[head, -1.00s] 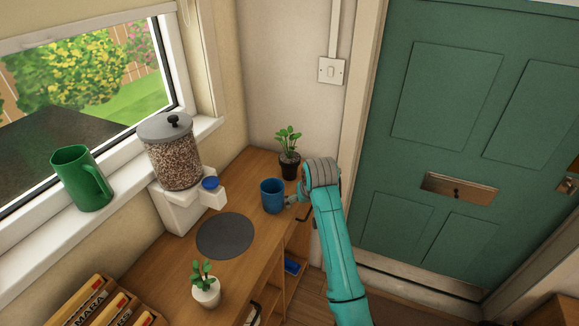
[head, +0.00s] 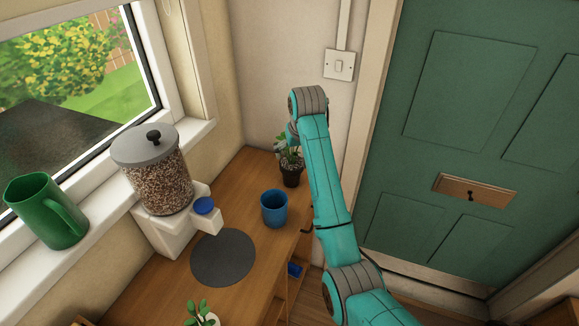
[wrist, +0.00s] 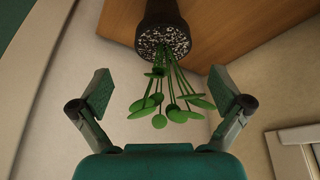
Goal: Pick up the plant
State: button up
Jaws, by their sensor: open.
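A green plant in a black pot (head: 291,176) stands at the far end of the wooden counter, partly behind my arm in the head view. In the wrist view the plant (wrist: 170,98) appears upside down, its leaves between and beyond the open fingers of my gripper (wrist: 165,97). The pot (wrist: 162,28) is at the top of that view, past the fingertips. The fingers are apart and hold nothing. In the head view my gripper is largely hidden by my own arm. A second plant in a white pot (head: 203,318) shows at the bottom edge.
A blue mug (head: 274,208) stands on the counter (head: 262,250) in front of the black pot. A dark round mat (head: 223,257) and a dispenser (head: 160,175) are to its left. A green jug (head: 50,212) is on the sill. A green door (head: 470,90) is right.

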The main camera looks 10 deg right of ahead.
aim_at(292, 163)
jog(key=x, duration=0.9)
jog(key=shift+w+a+f, duration=0.15)
jog(key=shift+a+f, duration=0.05)
jog(key=shift+f, duration=0.1)
jog(key=c, duration=1.2)
